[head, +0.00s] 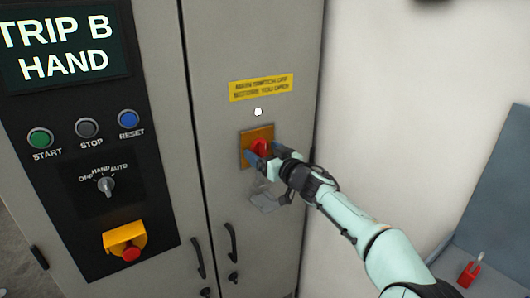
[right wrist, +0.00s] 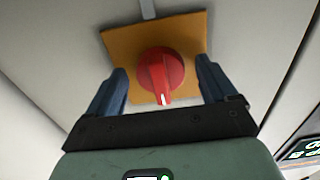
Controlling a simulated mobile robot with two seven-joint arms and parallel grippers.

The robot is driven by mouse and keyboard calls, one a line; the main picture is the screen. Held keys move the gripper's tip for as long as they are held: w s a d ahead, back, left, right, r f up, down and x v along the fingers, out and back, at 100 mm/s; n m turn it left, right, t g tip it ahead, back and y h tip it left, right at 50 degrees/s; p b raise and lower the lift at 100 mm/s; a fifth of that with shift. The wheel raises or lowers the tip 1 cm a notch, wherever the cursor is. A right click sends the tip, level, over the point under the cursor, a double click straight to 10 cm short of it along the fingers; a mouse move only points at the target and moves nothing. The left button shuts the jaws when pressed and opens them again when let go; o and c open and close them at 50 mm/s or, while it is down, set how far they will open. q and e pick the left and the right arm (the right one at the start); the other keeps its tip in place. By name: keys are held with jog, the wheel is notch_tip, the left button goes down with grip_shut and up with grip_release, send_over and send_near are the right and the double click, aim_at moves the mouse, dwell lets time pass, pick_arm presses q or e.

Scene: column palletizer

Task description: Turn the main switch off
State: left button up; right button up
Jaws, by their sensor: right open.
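The main switch is a red rotary knob (head: 259,146) on an orange-yellow square plate (head: 243,150) on the grey cabinet door. In the right wrist view the knob (right wrist: 160,70) shows a raised grip with a white mark at its lower end, and the plate (right wrist: 190,32) lies behind it. My right gripper (head: 263,152) is at the switch. Its two blue fingers are open, one on each side of the knob, with a visible gap on both sides in the right wrist view. In the head view the gripper hides part of the knob and plate. My left gripper is out of view.
A yellow warning label (head: 261,88) sits above the switch. A grey hasp-like piece (head: 268,203) hangs below it. Door handles (head: 231,243) are lower down. The left panel holds buttons, a selector (head: 106,187) and an emergency stop (head: 130,253). A red padlock (head: 468,274) lies at right.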

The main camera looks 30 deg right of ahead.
jog(key=shift+c, duration=0.3)
jog(key=c, duration=1)
jog(key=shift+n, duration=0.4)
jog(key=n+p, duration=0.1)
jog(key=n, duration=0.2)
jog(key=shift+r, duration=0.1)
jog(key=n, duration=0.4)
jog(key=shift+d, duration=0.1)
jog(key=n, duration=1)
